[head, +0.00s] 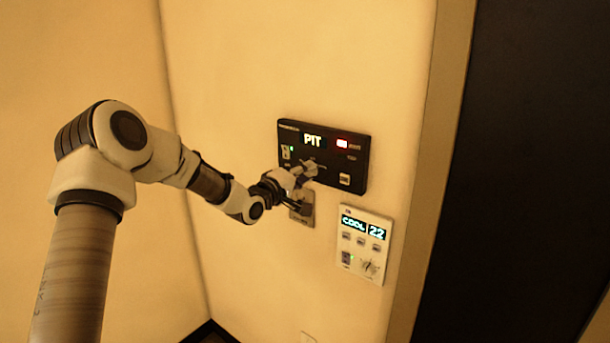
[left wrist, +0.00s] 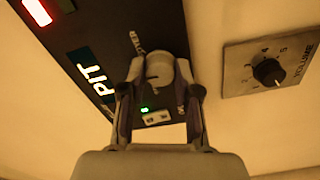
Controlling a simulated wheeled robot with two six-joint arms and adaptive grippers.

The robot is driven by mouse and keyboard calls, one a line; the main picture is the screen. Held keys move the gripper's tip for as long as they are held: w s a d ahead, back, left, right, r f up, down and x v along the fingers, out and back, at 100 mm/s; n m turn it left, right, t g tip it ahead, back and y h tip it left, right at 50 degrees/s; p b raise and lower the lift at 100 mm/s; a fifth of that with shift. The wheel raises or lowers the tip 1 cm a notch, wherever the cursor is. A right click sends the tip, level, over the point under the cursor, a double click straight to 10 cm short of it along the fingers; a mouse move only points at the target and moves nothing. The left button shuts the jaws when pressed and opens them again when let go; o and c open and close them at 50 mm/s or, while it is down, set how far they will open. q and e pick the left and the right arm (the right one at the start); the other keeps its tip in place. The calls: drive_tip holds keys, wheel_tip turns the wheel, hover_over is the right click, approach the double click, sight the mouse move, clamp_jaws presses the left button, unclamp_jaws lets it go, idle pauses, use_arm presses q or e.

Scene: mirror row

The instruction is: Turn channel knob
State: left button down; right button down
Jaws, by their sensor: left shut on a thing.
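The black wall panel (head: 345,150) shows a lit display reading PIT (head: 312,140) and a red light (head: 343,143); it also shows in the left wrist view (left wrist: 100,30). My left gripper (head: 303,172) reaches the lower middle of this panel. In the left wrist view its two fingers (left wrist: 160,72) are shut on a pale round knob (left wrist: 159,72) on the panel, which I take as the channel knob. The fingers hide the knob's sides, and I cannot read its pointer. My right gripper is not in view.
A volume dial (left wrist: 268,72) on a metal plate sits just below the black panel, close to my left gripper. A white thermostat panel (head: 364,245) reading COOL 22 is at lower right. A small green light (left wrist: 144,110) and switch are on the black panel. A dark doorway (head: 530,170) is at right.

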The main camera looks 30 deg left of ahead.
use_arm(q)
drive_tip(key=c, duration=0.8)
unclamp_jaws()
drive_tip(key=shift+w, duration=0.1)
drive_tip(key=shift+s+a, duration=0.2)
drive_tip(key=shift+s, duration=2.8)
drive_tip(key=shift+s+a, duration=0.2)
drive_tip(key=shift+s, duration=2.75)
drive_tip(key=shift+s, duration=0.1)
drive_tip(key=shift+a, duration=0.1)
